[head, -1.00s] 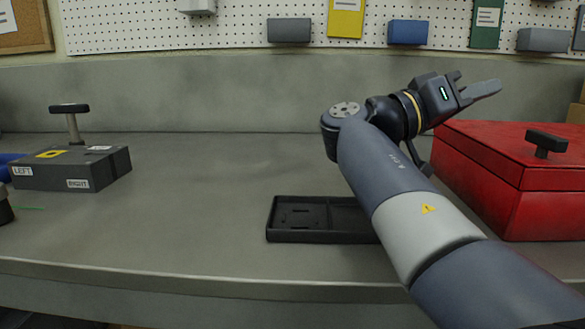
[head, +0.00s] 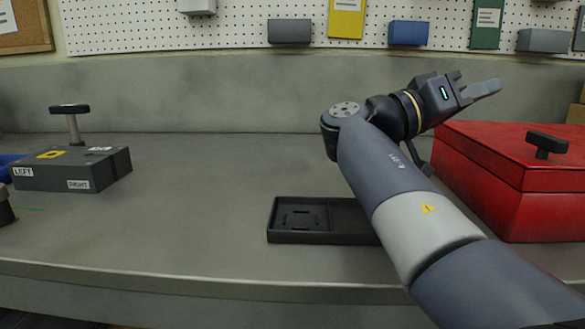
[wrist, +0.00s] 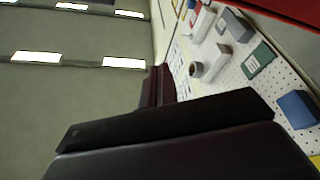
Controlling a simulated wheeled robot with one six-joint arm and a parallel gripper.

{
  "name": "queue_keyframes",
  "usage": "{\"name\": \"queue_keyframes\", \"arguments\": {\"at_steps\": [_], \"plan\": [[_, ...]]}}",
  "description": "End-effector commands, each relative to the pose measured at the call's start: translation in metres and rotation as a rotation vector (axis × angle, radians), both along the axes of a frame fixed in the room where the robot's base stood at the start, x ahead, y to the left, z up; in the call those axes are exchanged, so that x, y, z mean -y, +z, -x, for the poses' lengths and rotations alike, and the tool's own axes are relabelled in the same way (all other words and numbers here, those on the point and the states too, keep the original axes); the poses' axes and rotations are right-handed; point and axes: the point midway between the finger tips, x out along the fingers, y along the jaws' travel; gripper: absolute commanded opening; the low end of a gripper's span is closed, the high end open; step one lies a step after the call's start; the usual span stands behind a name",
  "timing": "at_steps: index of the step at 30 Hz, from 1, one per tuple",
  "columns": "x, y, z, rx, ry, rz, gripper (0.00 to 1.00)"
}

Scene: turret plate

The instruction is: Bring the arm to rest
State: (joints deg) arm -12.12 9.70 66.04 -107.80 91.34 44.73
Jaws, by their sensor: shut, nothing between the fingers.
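My gripper (head: 484,89) is held up at the right in the head view, above the bench and in front of the back wall, pointing right. Its fingers are shut together with nothing between them. My arm rises from the lower right and bends at the upper middle. In the wrist view the dark gripper fingers (wrist: 170,130) fill the lower part, with the pegboard and ceiling beyond.
A red box (head: 484,190) with a black handle stands at the right below my gripper. A black tray (head: 320,238) lies mid-bench, partly hidden by my arm. A grey block (head: 60,178) labelled LEFT, with a T-handle, sits at the left. The bench (head: 205,200) between is clear.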

Motion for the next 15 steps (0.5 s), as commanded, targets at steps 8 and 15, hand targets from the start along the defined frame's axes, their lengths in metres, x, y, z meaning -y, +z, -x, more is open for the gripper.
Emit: {"name": "queue_keyframes", "arguments": {"at_steps": [8,15], "plan": [[-0.036,0.004,-0.003,-0.003,0.006,0.000,0.00],[-0.081,-0.012,-0.004,-0.002,0.006,0.001,0.00]]}}
